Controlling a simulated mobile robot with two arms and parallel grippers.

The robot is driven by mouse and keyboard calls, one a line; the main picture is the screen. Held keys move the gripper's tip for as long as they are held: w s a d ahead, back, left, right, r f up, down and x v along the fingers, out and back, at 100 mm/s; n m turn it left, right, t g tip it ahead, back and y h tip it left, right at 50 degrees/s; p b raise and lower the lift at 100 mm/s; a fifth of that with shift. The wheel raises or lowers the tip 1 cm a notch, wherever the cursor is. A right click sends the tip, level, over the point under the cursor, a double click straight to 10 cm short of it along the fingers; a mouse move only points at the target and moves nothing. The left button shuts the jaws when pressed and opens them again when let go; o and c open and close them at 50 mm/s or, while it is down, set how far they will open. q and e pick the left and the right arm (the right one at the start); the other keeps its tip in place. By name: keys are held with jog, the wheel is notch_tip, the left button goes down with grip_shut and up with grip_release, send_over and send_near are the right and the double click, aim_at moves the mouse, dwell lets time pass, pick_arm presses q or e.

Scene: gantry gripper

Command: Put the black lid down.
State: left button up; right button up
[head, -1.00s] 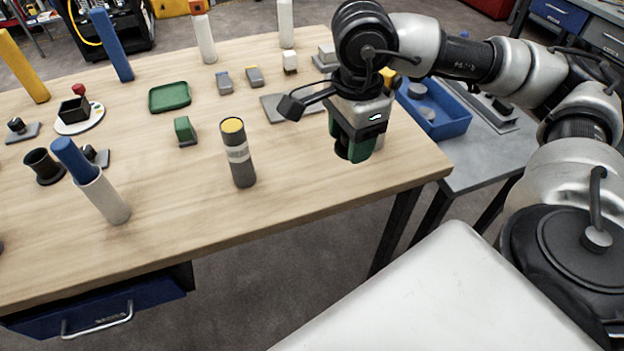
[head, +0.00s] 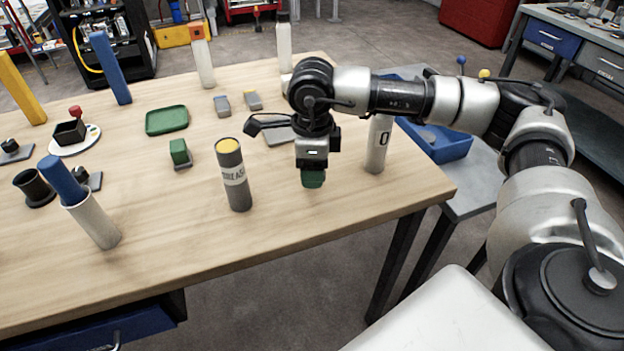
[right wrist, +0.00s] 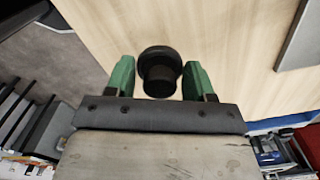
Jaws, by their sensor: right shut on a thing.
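My right gripper (head: 312,180) hangs over the right part of the wooden table (head: 290,220), pointing down. In the right wrist view, the black lid (right wrist: 160,72) is round with a narrower neck and sits between the green fingers of the gripper (right wrist: 160,80). The gripper is shut on it. In the head view the lid is hidden behind the fingers. A white canister (head: 378,145) with a dark mark stands upright just right of the gripper. My left gripper is not in view.
A grey canister with a yellow top (head: 233,175) stands left of the gripper. A green block (head: 180,153), a green tray (head: 167,120) and a grey plate (head: 279,132) lie farther back. A blue bin (head: 440,140) is at the right. Bare tabletop lies in front of the gripper.

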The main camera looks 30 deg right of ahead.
aim_at(312, 192)
notch_tip(312, 192, down, 4)
jog(key=shift+r, duration=0.1)
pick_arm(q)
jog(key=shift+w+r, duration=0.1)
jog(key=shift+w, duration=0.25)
pick_arm(e)
jog(key=shift+f, duration=0.3)
jog(key=o, duration=0.9)
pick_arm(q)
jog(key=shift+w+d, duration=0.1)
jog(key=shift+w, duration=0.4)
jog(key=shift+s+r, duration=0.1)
pick_arm(e)
jog(key=shift+r, duration=0.15)
notch_tip(312, 192, up, 2)
jog(key=shift+w+r, duration=0.1)
notch_tip(312, 192, up, 9)
jog(key=shift+r, duration=0.1)
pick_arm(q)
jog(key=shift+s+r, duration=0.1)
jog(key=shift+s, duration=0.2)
pick_arm(e)
jog(key=shift+r, duration=0.35)
